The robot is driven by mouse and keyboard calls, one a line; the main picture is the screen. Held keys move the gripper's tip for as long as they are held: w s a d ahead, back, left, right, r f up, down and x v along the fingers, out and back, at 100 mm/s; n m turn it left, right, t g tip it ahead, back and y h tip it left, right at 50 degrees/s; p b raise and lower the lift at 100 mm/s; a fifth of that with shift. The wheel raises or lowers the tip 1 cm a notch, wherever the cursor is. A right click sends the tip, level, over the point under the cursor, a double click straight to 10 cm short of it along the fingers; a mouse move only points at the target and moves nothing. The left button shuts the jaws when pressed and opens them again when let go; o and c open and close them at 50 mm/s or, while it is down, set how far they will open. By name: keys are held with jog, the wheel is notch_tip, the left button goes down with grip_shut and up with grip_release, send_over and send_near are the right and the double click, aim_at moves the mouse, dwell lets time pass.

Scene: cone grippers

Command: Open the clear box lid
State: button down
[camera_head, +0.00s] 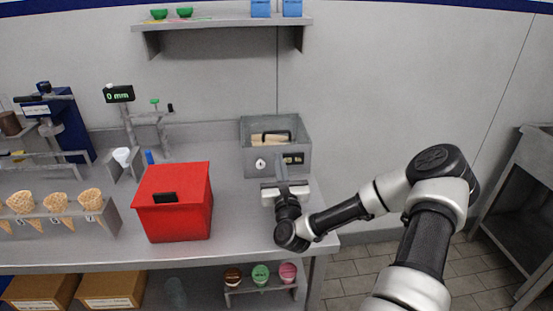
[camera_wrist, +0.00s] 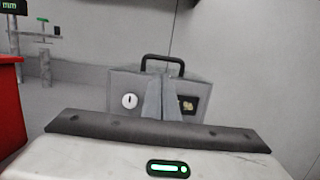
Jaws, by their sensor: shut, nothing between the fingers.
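The box (camera_head: 250,159) is grey, with a see-through top and tan contents showing through it. It stands on the right part of the counter. A black handle (camera_head: 272,134) lies at its top, and the lid appears closed. In the wrist view the black handle (camera_wrist: 162,61) rises above the box front (camera_wrist: 122,85), which has a round white label and a dark plate. My gripper (camera_head: 281,167) is in front of the box, below the handle, with its fingers shut and empty. In the wrist view the fingers (camera_wrist: 162,90) cover the middle of the box front; contact cannot be told.
A red box (camera_head: 175,215) with a black handle stands left of my gripper. A cone rack (camera_head: 70,222) is at the far left. A shelf (camera_head: 220,22) hangs on the wall above. The space directly above the grey box is clear.

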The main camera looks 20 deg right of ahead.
jog(key=x, duration=0.8)
jog(key=shift+w, duration=0.1)
jog(key=shift+a, duration=0.1)
notch_tip(320, 180, up, 13)
jog(key=g+y+p, duration=0.1)
jog(key=g+p, duration=0.4)
jog(key=p, duration=0.8)
send_over(276, 144)
jog(key=w, duration=0.1)
jog(key=w+d+r, duration=0.2)
jog(key=w+r, duration=0.6)
jog(key=w, duration=0.1)
jog(key=shift+w+d+y, duration=0.3)
jog(key=shift+d, duration=0.05)
jog(key=shift+r, duration=0.2)
